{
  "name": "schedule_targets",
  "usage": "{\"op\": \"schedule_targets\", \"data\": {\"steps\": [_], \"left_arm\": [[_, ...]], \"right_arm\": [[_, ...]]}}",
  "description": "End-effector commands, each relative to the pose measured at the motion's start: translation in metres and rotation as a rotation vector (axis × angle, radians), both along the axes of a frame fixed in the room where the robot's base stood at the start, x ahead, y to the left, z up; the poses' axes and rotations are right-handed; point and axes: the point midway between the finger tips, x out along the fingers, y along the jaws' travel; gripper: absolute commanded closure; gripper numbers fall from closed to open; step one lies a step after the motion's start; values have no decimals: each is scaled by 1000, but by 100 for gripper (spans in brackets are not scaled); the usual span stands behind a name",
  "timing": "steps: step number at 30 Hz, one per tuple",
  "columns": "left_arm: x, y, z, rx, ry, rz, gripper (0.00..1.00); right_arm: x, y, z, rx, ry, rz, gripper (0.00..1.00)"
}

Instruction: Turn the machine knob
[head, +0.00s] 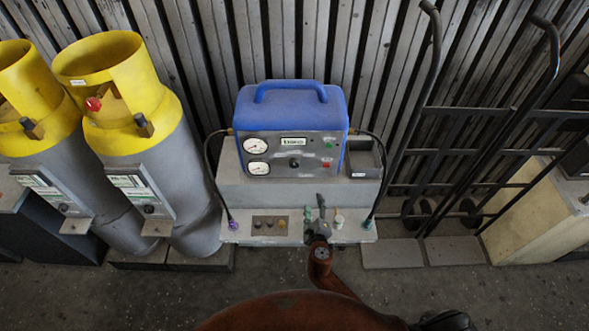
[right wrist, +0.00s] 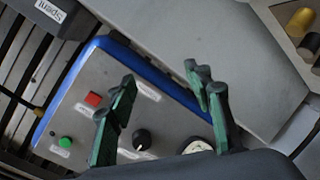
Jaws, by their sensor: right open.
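The machine is a blue-cased box (head: 290,96) with a grey front panel, standing on a grey bench. Its small black knob (head: 294,162) sits at the panel's lower middle. In the right wrist view the knob (right wrist: 142,139) is black with a white pointer mark, and is unobstructed. My right gripper (head: 315,213) is in front of and below the panel, over the bench's front ledge. In the right wrist view its green fingers (right wrist: 158,78) are spread, with nothing between them. The knob appears nearer the left finger, apart from it. My left gripper is not in view.
The panel also carries two gauges (head: 256,146), a display (head: 293,141), a green button (head: 328,144) and a red button (head: 325,165). A small grey tray (head: 364,160) is right of the machine. Yellow-topped cylinders (head: 125,105) stand left; hand trucks (head: 465,130) lean right.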

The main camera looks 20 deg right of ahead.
Motion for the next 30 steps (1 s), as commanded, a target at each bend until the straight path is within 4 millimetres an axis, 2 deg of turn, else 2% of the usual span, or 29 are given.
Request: {"op": "schedule_targets", "data": {"steps": [1,3,6,9,16,22,30], "left_arm": [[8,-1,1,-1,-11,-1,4],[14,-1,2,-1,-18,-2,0],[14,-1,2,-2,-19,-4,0],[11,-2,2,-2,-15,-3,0],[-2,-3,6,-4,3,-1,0],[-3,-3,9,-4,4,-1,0],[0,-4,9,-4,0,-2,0]], "right_arm": [[11,16,36,-30,-77,28,54],[19,34,74,-61,-160,55,54],[23,51,108,-90,-239,80,54],[27,58,124,-103,-274,92,54],[58,55,127,-108,-280,96,54],[87,49,126,-109,-278,95,54],[101,46,124,-106,-275,94,54]]}}
